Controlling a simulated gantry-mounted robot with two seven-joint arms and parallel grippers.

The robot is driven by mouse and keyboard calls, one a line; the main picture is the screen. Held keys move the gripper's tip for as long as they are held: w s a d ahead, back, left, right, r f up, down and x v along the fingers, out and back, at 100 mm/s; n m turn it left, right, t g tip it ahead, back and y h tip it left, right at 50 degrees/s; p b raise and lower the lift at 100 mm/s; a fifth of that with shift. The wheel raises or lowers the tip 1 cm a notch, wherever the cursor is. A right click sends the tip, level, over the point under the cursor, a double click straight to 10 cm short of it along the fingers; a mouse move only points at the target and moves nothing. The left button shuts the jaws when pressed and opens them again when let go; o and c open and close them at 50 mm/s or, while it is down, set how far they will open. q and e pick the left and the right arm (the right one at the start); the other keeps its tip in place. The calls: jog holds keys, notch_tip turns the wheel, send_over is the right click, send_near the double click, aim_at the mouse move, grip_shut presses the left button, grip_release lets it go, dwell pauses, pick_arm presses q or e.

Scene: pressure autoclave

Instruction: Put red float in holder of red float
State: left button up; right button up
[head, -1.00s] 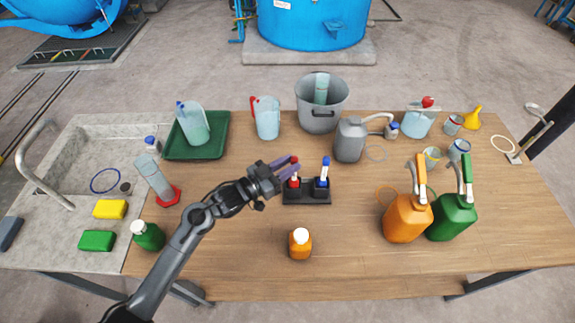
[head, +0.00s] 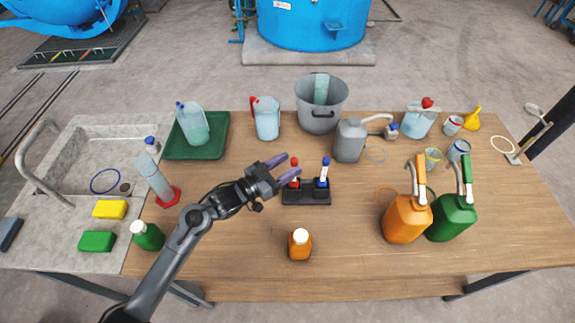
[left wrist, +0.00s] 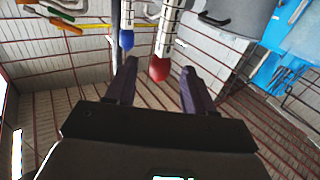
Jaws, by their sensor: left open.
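The black holder (head: 307,198) stands on the wooden table. The red float (head: 295,174) stands upright in its left part, its red top showing. The blue float (head: 324,174) stands upright in its right part. My left gripper (head: 285,167) is open, with its fingertips just left of the red float and clear of it or nearly so. In the left wrist view, the red float (left wrist: 160,68) shows between the spread fingers, with the blue float (left wrist: 127,40) beside it. The red float's lower end is partly hidden by the holder and a finger. My right gripper is not in view.
An orange-bodied bottle (head: 300,245) stands in front of the holder. A grey jug (head: 349,140) and bucket (head: 319,118) stand behind. A red-based cylinder (head: 157,180) and green bottle (head: 147,236) are near my left arm. The table right of the holder is clear up to the orange can (head: 407,220).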

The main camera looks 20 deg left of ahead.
pick_arm(q)
jog(key=v, duration=1.1)
jog(key=s+f+n+g+y, duration=0.1)
jog(key=s+f+y, duration=0.1)
jog(key=f, duration=0.1)
jog(key=s+f+n+g+y, duration=0.1)
jog(key=s+f+y, duration=0.1)
jog(key=s+y, duration=0.1)
jog(key=s+d+f+n+g+y, duration=0.1)
jog(key=s+f+g+y, duration=0.1)
jog(key=s+f, duration=0.1)
jog(key=shift+d+f+y, duration=0.15)
jog(key=shift+f+y, duration=0.15)
jog(key=s+g, duration=0.1)
jog(key=s, duration=0.1)
jog(key=s+f+g+y, duration=0.1)
jog(key=s, duration=0.1)
jog(key=s+f+n+g, duration=0.1)
jog(key=s, duration=0.1)
jog(key=shift+s+d+f+y, duration=0.1)
jog(key=shift+s+d+y, duration=0.1)
jog(key=shift+s+y, duration=0.15)
jog(key=s+d+g, duration=0.1)
jog(key=s+g, duration=0.3)
jog(key=s, duration=0.5)
jog(key=shift+f+g, duration=0.25)
jog(key=shift+g, duration=0.05)
jog(key=shift+d, duration=0.15)
